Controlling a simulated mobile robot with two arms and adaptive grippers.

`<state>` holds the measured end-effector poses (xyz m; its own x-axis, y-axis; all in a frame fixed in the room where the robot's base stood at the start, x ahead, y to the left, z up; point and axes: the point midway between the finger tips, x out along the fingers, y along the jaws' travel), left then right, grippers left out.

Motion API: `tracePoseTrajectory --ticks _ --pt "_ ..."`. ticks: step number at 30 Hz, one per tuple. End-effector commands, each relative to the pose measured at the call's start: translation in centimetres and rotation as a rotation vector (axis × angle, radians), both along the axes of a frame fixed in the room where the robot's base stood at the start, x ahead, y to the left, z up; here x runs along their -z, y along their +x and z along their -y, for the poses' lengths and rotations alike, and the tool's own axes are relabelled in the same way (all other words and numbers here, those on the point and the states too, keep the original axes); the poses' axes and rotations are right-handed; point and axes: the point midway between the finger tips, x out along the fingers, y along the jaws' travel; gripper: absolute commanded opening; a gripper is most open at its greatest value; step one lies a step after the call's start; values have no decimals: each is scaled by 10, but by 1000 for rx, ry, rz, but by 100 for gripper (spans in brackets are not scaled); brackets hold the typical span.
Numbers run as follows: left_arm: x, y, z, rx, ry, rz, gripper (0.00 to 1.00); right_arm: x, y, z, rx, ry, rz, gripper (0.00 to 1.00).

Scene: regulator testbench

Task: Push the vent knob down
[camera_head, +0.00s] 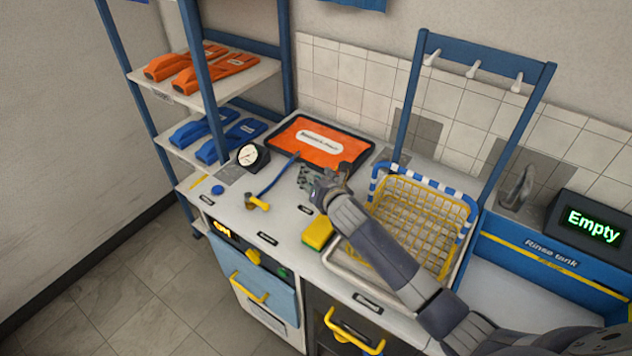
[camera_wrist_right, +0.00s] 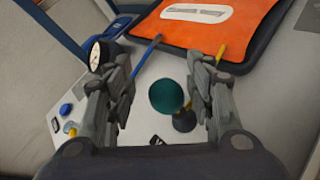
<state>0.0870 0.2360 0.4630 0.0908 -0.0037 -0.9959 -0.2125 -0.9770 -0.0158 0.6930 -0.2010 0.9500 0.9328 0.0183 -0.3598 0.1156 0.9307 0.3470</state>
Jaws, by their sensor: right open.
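In the head view my right gripper (camera_head: 322,183) is above the worktop, in front of the orange mat. In the right wrist view the gripper (camera_wrist_right: 163,78) is open, with a round teal knob (camera_wrist_right: 166,96) showing between its fingers and a dark round base beside it. No finger visibly grips the knob; I cannot tell whether they touch. The gripper hides the knob in the head view. A small blue button (camera_head: 217,189) lies at the worktop's left; it also shows in the wrist view (camera_wrist_right: 66,108). No readable label tells which is the vent knob. My left gripper is not in view.
A pressure gauge (camera_head: 252,156), blue hose (camera_head: 278,176) and yellow valve handle (camera_head: 258,202) are left of the gripper. The orange mat (camera_head: 320,143) lies behind. A yellow sponge (camera_head: 318,233) and yellow wire basket (camera_head: 425,215) are near my forearm.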

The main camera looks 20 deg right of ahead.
Motion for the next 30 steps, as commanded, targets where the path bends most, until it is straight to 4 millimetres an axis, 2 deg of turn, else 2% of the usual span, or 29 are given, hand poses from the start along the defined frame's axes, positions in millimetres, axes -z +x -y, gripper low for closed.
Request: tracePoseTrajectory --ticks 1,6,12,16,30 --pt "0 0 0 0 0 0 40 -12 1 1 -2 -5 5 49" --pt "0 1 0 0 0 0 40 -46 1 1 -1 -3 5 49" --pt "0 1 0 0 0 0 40 -71 0 0 0 -1 0 49" --pt "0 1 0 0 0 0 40 -77 0 0 -1 0 -2 49" --pt "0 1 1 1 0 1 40 -77 0 0 -1 1 -3 49"
